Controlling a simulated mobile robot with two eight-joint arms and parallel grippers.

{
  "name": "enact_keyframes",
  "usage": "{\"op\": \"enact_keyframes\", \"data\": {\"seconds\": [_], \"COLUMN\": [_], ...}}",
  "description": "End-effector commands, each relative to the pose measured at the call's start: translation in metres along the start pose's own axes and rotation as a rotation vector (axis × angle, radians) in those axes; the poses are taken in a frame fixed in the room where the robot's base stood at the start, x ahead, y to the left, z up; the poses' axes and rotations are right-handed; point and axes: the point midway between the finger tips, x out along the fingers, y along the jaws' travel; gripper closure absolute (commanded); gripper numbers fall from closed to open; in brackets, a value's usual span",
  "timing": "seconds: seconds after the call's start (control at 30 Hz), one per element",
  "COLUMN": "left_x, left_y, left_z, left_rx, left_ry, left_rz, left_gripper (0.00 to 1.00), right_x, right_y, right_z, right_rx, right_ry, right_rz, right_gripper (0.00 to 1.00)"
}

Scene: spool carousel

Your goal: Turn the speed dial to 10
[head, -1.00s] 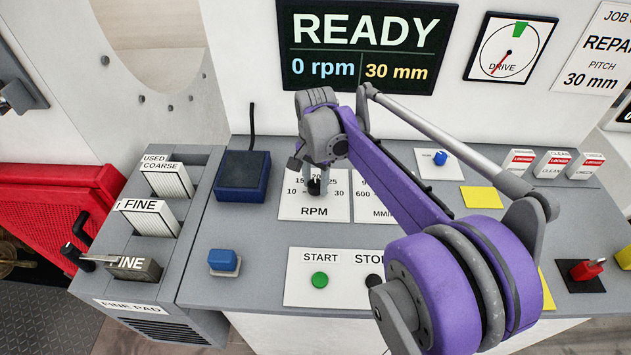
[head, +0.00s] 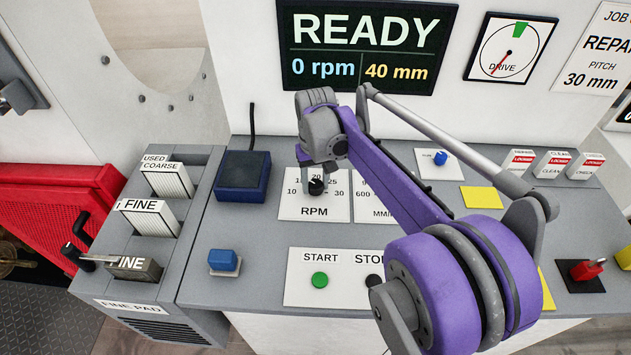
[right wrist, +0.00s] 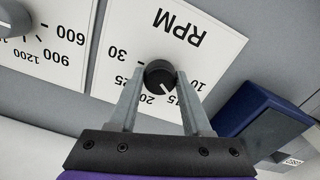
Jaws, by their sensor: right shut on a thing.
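The speed dial is a black round knob (head: 316,187) on the white RPM plate (head: 313,211), with marks from 10 to 30. In the right wrist view the knob (right wrist: 160,74) shows a white pointer line aimed between 20 and 15. My right gripper (head: 317,177) is at the knob from above. In the right wrist view its fingers (right wrist: 160,84) are shut on the knob, one on each side. The screen (head: 366,45) reads READY, 0 rpm and 40 mm. My left gripper is in no view.
The MM plate (head: 372,207) is just right of the RPM plate, partly behind my right arm. A green START button (head: 320,280) and a black STOP button (head: 373,282) sit in front. A dark blue box (head: 243,176) stands to the left.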

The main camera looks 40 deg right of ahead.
Motion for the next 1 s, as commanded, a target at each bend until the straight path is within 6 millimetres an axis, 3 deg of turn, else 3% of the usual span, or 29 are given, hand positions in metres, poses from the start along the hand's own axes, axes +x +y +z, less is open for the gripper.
{"op": "enact_keyframes", "data": {"seconds": [0.5,1.0], "left_x": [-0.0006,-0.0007], "left_y": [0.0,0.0], "left_z": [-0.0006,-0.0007], "left_rx": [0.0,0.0], "left_ry": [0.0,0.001], "left_rz": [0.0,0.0], "left_gripper": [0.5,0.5], "right_x": [-0.0006,-0.0006], "right_y": [-0.0001,-0.0001], "right_z": [-0.0004,-0.0004], "right_rx": [-0.431,-0.588], "right_ry": [0.001,0.001], "right_rz": [0.0,0.0], "right_gripper": [1.0,1.0]}}
